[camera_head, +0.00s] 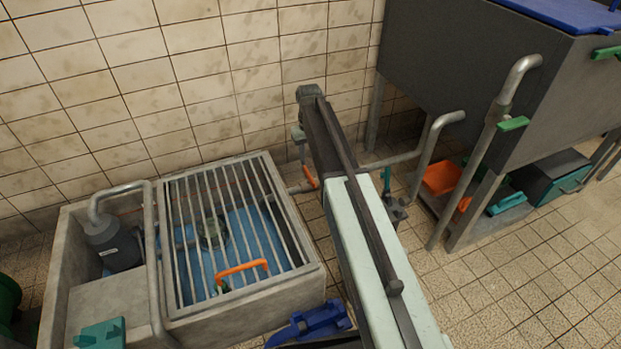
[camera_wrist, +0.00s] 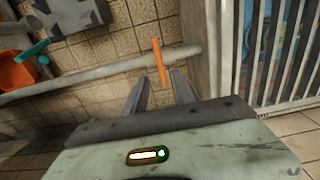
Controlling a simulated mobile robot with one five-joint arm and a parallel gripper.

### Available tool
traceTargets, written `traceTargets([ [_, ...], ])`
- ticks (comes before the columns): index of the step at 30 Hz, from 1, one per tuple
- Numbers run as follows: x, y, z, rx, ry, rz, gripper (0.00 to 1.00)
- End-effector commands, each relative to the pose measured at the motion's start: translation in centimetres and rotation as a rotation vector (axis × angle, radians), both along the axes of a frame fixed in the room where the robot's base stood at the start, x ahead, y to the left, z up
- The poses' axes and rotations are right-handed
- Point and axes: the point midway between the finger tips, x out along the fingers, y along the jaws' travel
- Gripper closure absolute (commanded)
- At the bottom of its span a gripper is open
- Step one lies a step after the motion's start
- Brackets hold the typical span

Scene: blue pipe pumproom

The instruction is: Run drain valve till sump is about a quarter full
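The concrete sump (camera_head: 240,305) stands at the left of the head view under a barred grate (camera_head: 192,240). Blue shows through the bars; I cannot read a water level from it. A drain pipe (camera_head: 300,189) leaves its right side and carries the drain valve's orange lever (camera_head: 311,178). In the wrist view the lever (camera_wrist: 160,62) crosses the pipe (camera_wrist: 100,85). My gripper (camera_wrist: 161,76) is open, its fingers on either side of the lever's near end. I see no contact. In the head view my gripper (camera_head: 301,138) points down above the lever, partly hidden by my arm.
An orange handle (camera_head: 241,267) sits on the grate. A grey pump (camera_head: 112,245) stands in the sump's left part. A dark tank (camera_head: 470,80) on legs is at right, with an orange bin (camera_head: 441,178) below. A tiled wall is behind; floor at lower right is clear.

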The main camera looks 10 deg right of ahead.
Motion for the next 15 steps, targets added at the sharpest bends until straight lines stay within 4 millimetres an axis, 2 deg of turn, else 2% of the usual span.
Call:
traceTargets([
  [5,0.0,0.0,-1.2,0.0,0.0,0.0,0.67],
  [15,-0.1,0.1,-7.0,0.0,0.0,0.001,0.67],
])
